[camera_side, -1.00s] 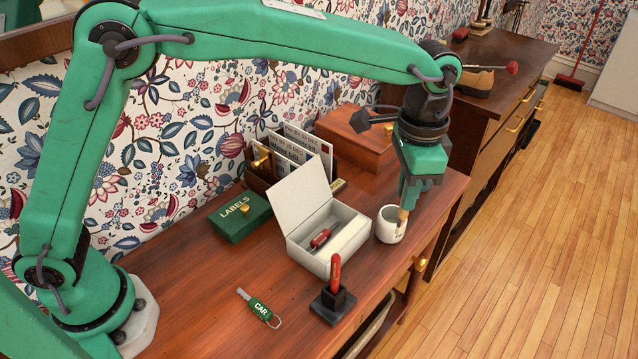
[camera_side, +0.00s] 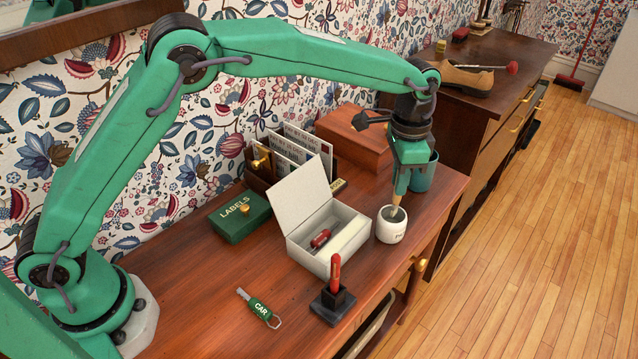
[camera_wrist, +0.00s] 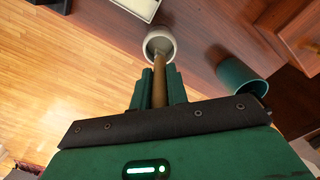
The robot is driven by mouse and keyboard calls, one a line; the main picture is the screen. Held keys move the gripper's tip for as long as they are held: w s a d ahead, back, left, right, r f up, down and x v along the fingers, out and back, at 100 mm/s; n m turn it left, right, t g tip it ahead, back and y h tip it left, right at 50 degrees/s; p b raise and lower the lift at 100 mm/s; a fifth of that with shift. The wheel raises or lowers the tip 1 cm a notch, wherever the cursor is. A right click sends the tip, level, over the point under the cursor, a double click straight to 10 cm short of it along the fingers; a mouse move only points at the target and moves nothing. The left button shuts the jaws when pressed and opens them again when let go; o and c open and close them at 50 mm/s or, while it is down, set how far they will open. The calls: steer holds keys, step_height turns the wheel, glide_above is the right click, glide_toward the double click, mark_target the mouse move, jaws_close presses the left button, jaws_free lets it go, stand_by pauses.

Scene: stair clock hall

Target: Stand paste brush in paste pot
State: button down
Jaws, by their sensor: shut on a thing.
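The paste pot (camera_side: 391,231) is a small white round pot with lettering on its front, upright near the right front edge of the desk. My gripper (camera_side: 399,190) is above it, pointing down, shut on the paste brush (camera_side: 397,208) by its wooden handle. The brush is near upright and its lower end reaches into the pot's mouth. In the wrist view the brush handle (camera_wrist: 176,84) stands between my fingers (camera_wrist: 160,82) and runs to the pot (camera_wrist: 159,37). The bristles are hidden, so I cannot tell whether they touch the bottom.
A green cup (camera_side: 425,173) stands close behind my gripper. An open white box (camera_side: 342,242) is left of the pot. A red-handled tool stands in a black holder (camera_side: 332,303) in front. A green key tag (camera_side: 260,309) and a green labels box (camera_side: 240,216) lie further left.

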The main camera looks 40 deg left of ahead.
mark_target(395, 203)
steer(key=shift+f, duration=1.9)
steer(key=shift+f, duration=0.15)
steer(key=c, duration=1.4)
jaws_free()
step_height(395, 203, up, 12)
steer(key=shift+r, duration=0.2)
steer(key=shift+a, duration=0.1)
